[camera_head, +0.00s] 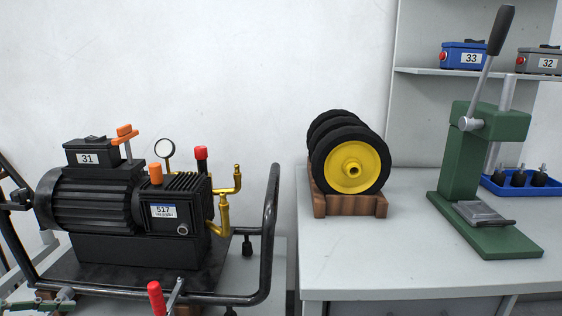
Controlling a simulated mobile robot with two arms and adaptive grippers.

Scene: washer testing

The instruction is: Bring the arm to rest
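Neither of my grippers can be made out in the head view, and no arm of mine clearly shows. A black pump (125,215) labelled 517 sits in a black tubular frame (268,235) at the left. A green lever press (460,165) stands on the grey table at the right. Its lever (489,65) points up and leans a little to the right. Dark parts at the far left edge are cut off, and I cannot tell what they belong to.
Black wheels with a yellow hub (352,168) stand in a wooden rack (348,205) on the table (400,250). A blue tray (505,190) is behind the press. Boxes 33 (464,56) and 32 (540,61) sit on a shelf. Red-handled clamp (157,298) at the bottom. The table's front middle is clear.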

